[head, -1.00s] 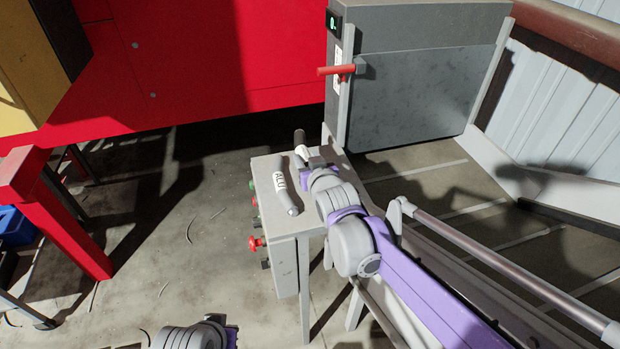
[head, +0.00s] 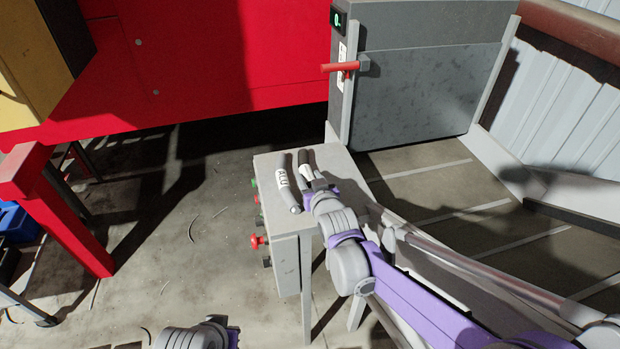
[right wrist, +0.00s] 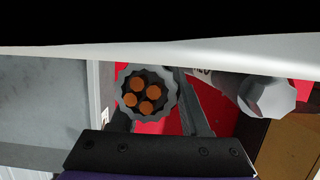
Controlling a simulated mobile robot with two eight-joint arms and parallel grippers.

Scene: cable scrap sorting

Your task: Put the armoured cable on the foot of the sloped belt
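The armoured cable (head: 304,158) is a short dark piece with a white label, above or on the grey stand's top in the head view. Its ridged grey end with copper cores (right wrist: 145,93) faces me in the right wrist view. My right gripper (head: 311,184) is closed around it; the contact is partly hidden. The sloped belt (head: 425,165), dark with pale cleats, lies right of the stand. Nothing shows on its visible part, though my right arm covers some of it. My left gripper (head: 232,332) is only partly in view at the bottom edge; its fingers are unclear.
A grey cable labelled ALU (head: 287,183) lies on the stand (head: 268,163), close left of the armoured cable. The stand has a red button (head: 257,241). A grey housing (head: 425,90) rises behind the belt. A red frame (head: 75,225) stands left; open floor lies between.

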